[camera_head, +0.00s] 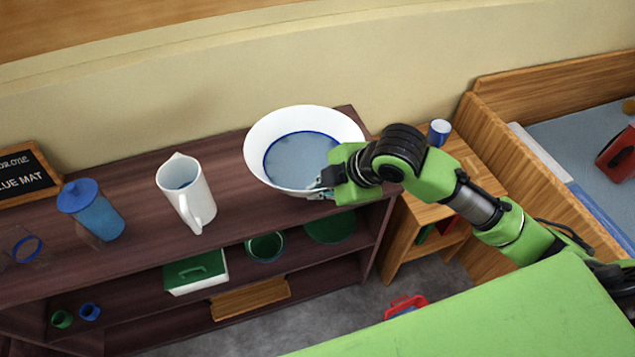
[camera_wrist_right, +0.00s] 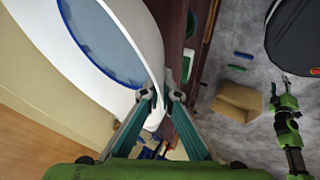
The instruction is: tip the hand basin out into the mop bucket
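The hand basin (camera_head: 258,157) is a wide white bowl with bluish water in it. It sits level on the right end of the dark shelf's top. My right gripper (camera_head: 322,186) is at its near right rim. In the right wrist view, the fingers (camera_wrist_right: 161,97) are drawn together with the basin's white rim (camera_wrist_right: 150,50) between them. A red item (camera_head: 405,304) with a handle and some blue stands on the floor, partly hidden by my green body; I cannot tell if it is the mop bucket. My left gripper (camera_wrist_right: 280,82) shows small in the wrist view, away from the basin.
The dark shelf (camera_head: 130,262) also bears a white pitcher (camera_head: 187,193) and a blue lidded jug (camera_head: 91,209). A small wooden stand (camera_head: 405,226) with a blue cup (camera_head: 439,132) is right of the basin. A brown box (camera_wrist_right: 239,101) is on the grey floor.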

